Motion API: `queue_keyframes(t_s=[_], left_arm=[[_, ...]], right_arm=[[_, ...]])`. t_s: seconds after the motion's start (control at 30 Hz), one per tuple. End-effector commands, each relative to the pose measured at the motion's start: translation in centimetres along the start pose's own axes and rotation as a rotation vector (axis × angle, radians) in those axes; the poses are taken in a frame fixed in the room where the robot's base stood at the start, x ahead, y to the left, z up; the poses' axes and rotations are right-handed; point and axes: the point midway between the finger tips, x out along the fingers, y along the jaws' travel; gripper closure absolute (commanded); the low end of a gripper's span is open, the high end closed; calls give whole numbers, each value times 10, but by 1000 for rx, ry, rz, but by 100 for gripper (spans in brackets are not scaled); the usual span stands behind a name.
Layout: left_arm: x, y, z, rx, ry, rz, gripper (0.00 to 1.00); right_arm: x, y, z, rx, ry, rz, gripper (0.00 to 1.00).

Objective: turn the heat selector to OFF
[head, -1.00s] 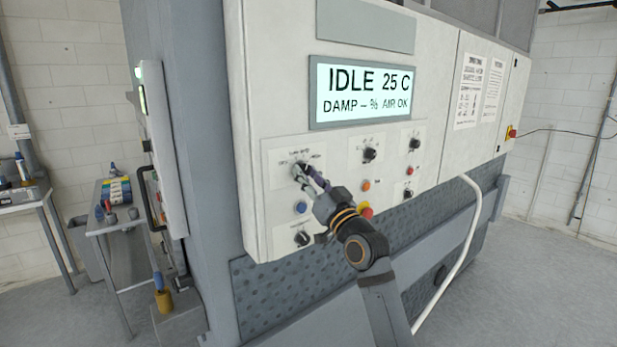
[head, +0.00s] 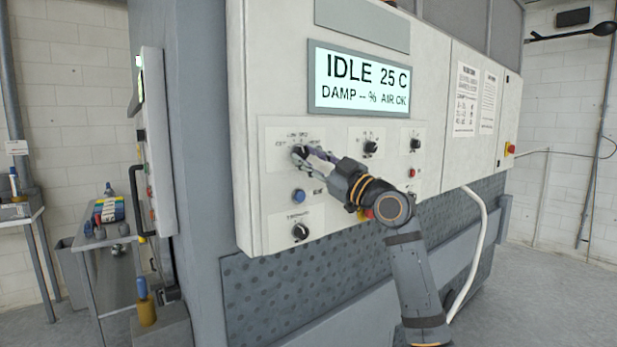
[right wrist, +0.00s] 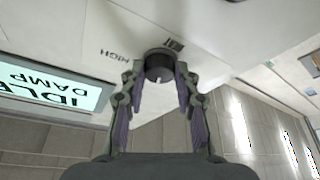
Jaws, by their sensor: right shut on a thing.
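The heat selector (head: 298,151) is a dark round knob on the upper left plate of the white control panel, with small position labels above it. My right gripper (head: 305,155) reaches it from the right and is shut on it. In the right wrist view the knob (right wrist: 159,65) sits between the two fingertips (right wrist: 158,78), with the word HIGH beside it on the plate. The knob's pointer is hidden, so I cannot tell which position it points to. My left gripper is not in view.
A display (head: 362,80) above reads IDLE 25 C. Below the selector are a blue button (head: 299,196) and another dark knob (head: 300,231). More knobs (head: 371,147) sit to the right. A white hose (head: 478,240) hangs at the right.

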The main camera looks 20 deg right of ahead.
Motion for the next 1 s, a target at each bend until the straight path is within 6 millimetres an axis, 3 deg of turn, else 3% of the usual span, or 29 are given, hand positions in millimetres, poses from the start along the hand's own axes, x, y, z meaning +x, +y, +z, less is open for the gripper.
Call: queue_keyframes(t_s=[0.03, 0.3, 0.7, 1.0], left_arm=[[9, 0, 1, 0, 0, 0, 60], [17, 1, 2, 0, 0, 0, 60], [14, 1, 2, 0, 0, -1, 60], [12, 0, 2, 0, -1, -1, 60]], right_arm=[[-2, 0, 3, -40, 0, -16, 100], [0, 3, 0, -274, 4, -115, 100], [1, 6, -2, -542, 9, -228, 100], [1, 6, -1, -636, 8, -268, 100]])
